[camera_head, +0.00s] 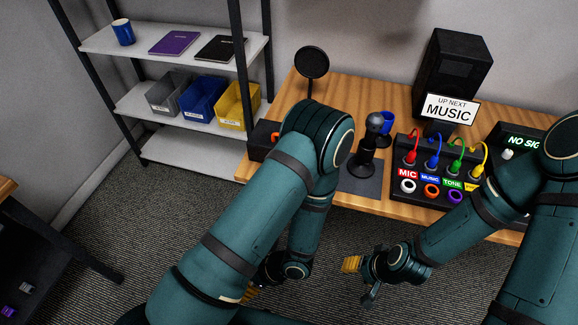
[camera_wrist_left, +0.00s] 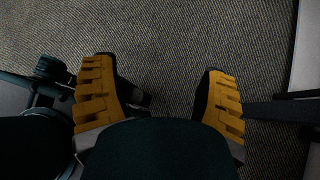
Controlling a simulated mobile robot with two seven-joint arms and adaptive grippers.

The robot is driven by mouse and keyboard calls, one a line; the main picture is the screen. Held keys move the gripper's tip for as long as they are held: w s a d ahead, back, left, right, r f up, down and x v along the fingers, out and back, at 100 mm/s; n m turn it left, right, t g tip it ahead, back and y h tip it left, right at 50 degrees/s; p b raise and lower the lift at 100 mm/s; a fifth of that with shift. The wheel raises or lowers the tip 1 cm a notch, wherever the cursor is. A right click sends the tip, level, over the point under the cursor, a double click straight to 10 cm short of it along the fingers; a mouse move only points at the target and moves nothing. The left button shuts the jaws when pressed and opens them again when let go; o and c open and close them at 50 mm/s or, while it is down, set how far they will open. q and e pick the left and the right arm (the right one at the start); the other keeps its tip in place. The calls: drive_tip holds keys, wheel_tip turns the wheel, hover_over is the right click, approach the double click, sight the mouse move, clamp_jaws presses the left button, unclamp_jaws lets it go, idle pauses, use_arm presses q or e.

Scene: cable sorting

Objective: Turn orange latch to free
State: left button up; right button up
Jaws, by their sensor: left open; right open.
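A small orange part (camera_head: 275,138), which looks like the latch, shows on a black box (camera_head: 261,132) at the left end of the desk. My left upper arm partly covers that box, so the latch's exact position is hard to tell. My left gripper (camera_head: 250,291) is low over the carpet, mostly hidden behind my arm. My right gripper (camera_head: 358,277) is open and empty over the carpet, in front of the desk. Both grippers are well apart from the latch.
A shelf (camera_head: 190,147) with bins stands left. The carpet before the desk is clear.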

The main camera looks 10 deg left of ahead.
use_arm(q)
drive_tip(key=w+r+m+t+y, duration=0.35)
drive_tip(key=w+m+t, duration=0.25)
drive_tip(key=w+t, duration=0.3)
drive_tip(key=w+d+r+m+t+h+p, duration=0.2)
drive_tip(key=w+d+r+m+t+h, duration=0.3)
drive_tip(key=w+d+m+t, duration=0.45)
drive_tip(key=shift+n+t, duration=0.25)
drive_tip(key=shift+n, duration=0.6)
drive_tip(key=b+x, duration=0.2)
drive_tip(key=x, duration=1.3)
drive_tip(key=shift+r, duration=0.1)
drive_tip(key=c, duration=1.2)
